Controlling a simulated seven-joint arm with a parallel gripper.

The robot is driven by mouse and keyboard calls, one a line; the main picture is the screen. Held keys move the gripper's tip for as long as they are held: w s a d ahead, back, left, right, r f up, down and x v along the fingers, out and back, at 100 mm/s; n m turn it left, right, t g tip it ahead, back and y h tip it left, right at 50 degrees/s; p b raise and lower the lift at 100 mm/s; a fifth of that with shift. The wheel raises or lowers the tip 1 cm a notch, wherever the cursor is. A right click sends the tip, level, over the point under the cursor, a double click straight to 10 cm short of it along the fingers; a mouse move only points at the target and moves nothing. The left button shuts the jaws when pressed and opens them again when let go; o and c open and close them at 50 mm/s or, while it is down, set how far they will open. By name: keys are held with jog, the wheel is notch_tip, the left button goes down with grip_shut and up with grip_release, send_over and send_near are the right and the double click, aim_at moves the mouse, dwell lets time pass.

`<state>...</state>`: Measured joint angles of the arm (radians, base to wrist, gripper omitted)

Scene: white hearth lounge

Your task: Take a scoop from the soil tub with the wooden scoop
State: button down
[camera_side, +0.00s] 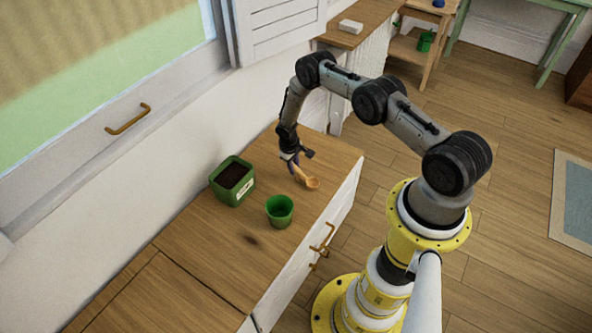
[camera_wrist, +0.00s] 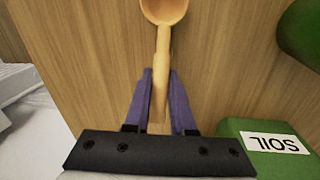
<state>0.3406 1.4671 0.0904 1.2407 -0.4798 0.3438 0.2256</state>
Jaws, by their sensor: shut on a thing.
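The wooden scoop (camera_side: 312,183) is near the right edge of the wooden cabinet top, its bowl pointing away from my gripper. My gripper (camera_side: 294,160) is shut on the scoop's handle; in the wrist view the purple fingers (camera_wrist: 161,100) close on the handle from both sides, and the bowl (camera_wrist: 165,8) shows at the top. I cannot tell whether the scoop touches the wood. The soil tub (camera_side: 232,181) is a square green tub with dark soil inside, to the left of my gripper; its corner with a SOIL label (camera_wrist: 262,145) shows at lower right in the wrist view.
A round green pot (camera_side: 280,210) stands right of the soil tub, near the cabinet's front edge; part of it shows in the wrist view (camera_wrist: 301,32). The wooden top (camera_side: 205,250) is clear toward the lower left. A white wall (camera_side: 170,150) runs behind.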

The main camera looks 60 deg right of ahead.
notch_tip(320, 180, up, 2)
jog(key=shift+w+r, duration=0.1)
jog(key=shift+r, duration=0.05)
jog(key=s+a+r, duration=0.2)
jog(key=s+r, duration=0.3)
jog(key=s, duration=0.1)
jog(key=s+a+r, duration=0.3)
jog(key=s+r, duration=0.2)
jog(key=s, duration=0.2)
jog(key=shift+a, duration=0.3)
dwell(0.9)
